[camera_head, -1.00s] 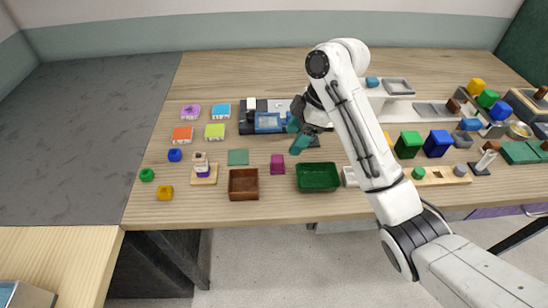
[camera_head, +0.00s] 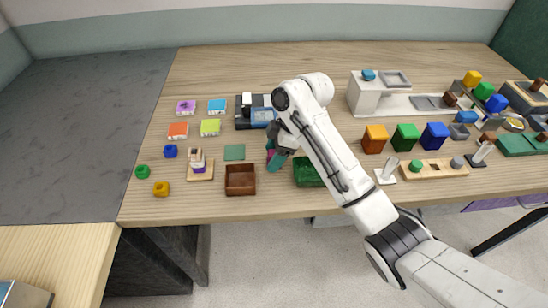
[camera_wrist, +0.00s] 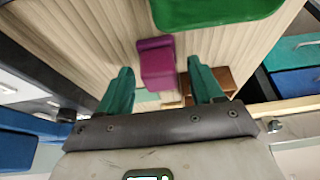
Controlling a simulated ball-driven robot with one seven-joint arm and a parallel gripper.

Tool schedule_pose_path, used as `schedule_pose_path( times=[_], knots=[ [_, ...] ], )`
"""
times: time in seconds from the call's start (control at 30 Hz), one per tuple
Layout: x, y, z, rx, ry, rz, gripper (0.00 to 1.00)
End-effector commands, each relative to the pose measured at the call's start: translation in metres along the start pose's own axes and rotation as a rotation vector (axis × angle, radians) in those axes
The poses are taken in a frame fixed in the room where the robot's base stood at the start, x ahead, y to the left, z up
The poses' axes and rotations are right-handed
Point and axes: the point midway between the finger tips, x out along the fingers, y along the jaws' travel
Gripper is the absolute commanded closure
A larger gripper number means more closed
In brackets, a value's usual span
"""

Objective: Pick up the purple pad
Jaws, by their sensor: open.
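The purple pad (camera_wrist: 157,62) is a magenta block lying on the wooden table, seen ahead of and centred between my fingers in the wrist view. In the head view the pad (camera_head: 270,154) is mostly hidden behind my gripper (camera_head: 277,160). My gripper (camera_wrist: 163,85) has two teal fingers spread apart, with nothing held between them. The fingertips are close to the pad; I cannot tell how high above the table they are.
A green tray (camera_head: 309,184) is close on the right, and a brown tray (camera_head: 240,192) on the left. A flat green pad (camera_head: 235,152) lies left of my gripper. A blue-and-black device (camera_head: 243,122) stands behind. Colored blocks (camera_head: 374,139) stand further right.

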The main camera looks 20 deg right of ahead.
Motion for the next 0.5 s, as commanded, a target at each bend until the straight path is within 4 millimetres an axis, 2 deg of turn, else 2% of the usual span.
schedule_pose_path(
  times=[0.1,0.5],
  knots=[
    [-0.0001,-0.0001,0.0,0.0,0.0,0.0,0.36],
    [-0.0005,-0.0001,0.0,0.0,0.0,-0.001,0.74]
  ],
)
